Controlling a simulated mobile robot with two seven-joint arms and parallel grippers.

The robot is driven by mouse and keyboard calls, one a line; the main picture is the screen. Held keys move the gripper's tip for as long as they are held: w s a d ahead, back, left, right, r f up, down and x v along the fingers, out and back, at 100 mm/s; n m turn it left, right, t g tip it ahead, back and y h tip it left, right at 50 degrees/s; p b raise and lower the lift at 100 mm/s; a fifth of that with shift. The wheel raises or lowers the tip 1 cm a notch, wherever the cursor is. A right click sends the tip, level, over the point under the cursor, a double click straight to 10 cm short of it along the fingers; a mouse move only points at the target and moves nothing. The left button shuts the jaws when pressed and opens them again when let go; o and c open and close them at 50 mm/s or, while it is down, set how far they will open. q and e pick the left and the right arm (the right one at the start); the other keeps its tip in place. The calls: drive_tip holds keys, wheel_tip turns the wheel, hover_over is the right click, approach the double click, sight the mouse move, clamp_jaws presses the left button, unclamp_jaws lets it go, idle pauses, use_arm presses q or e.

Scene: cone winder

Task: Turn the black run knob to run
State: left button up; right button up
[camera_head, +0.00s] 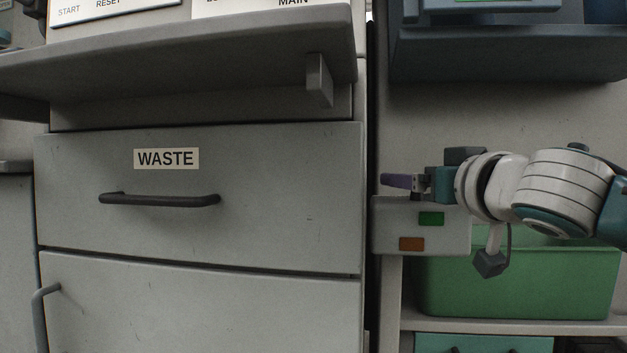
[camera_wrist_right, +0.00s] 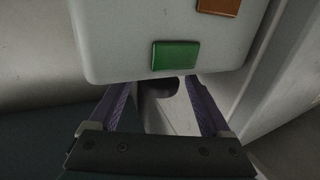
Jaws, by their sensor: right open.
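My right gripper (camera_head: 400,182) comes in from the right, just above a pale grey box with a green patch and an orange patch. In the right wrist view its two purple fingers (camera_wrist_right: 160,100) stand apart. A dark rounded shape (camera_wrist_right: 165,86) shows between them, partly hidden by the box edge. It may be the black run knob, but I cannot tell for sure, nor which way it is turned. No black knob shows clearly in the head view. My left gripper is not in view.
The grey box (camera_head: 390,235) also fills the top of the right wrist view (camera_wrist_right: 115,45). A green bin (camera_head: 520,290) stands on a shelf below my right arm. A drawer marked WASTE (camera_head: 80,165) is at left. A dark blue ledge (camera_head: 510,55) overhangs at upper right.

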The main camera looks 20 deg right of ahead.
clamp_jaws()
idle(0.5)
